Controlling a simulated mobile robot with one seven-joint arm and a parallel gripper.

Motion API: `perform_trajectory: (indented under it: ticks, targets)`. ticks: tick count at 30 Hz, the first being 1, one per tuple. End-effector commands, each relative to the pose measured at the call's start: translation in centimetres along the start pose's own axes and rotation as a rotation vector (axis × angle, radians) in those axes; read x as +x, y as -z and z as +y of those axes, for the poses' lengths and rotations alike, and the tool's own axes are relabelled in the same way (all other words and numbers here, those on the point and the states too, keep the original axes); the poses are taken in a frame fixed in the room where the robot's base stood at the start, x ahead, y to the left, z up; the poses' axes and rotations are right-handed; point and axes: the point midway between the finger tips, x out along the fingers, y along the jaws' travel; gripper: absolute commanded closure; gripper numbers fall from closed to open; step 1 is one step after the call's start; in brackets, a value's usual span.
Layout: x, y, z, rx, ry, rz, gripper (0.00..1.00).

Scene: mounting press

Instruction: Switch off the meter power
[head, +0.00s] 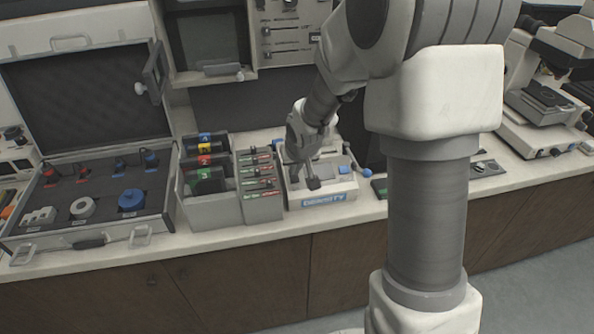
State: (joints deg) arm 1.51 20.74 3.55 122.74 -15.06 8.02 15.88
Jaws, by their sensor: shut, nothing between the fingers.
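A low pale meter (335,187) stands on the bench, with a blue label (324,199) on its front that seems to read "DENSITY". A blue button (344,169) shows on its right top. A small dark block (314,184) shows over its front part. My gripper (298,173) points down over the left part of the meter with its fingers shut and empty. I cannot tell whether the fingertips touch the meter. I cannot make out the power switch; my gripper and arm hide part of the meter's top and back.
A rack of levers with red and green labels (260,207) stands close on the meter's left, beside a grey bin of colour-tabbed holders (212,212). An open foam-lined case (105,230) lies farther left. A microscope (540,95) stands at right. My arm crosses the middle.

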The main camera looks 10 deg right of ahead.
Motion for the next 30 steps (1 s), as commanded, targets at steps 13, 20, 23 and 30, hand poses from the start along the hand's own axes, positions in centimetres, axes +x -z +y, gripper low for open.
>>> perform_trajectory:
  ticks: [13,20,23,30]
  targets:
    - [-8.5,1.8,0.1,0.001,-0.001,0.004,1.00]
    - [-9.8,1.9,0.0,0.000,0.000,0.000,1.00]
    - [-9.8,1.9,0.0,0.000,0.000,-0.001,1.00]
    - [-9.8,1.9,0.0,0.000,0.000,0.000,1.00]
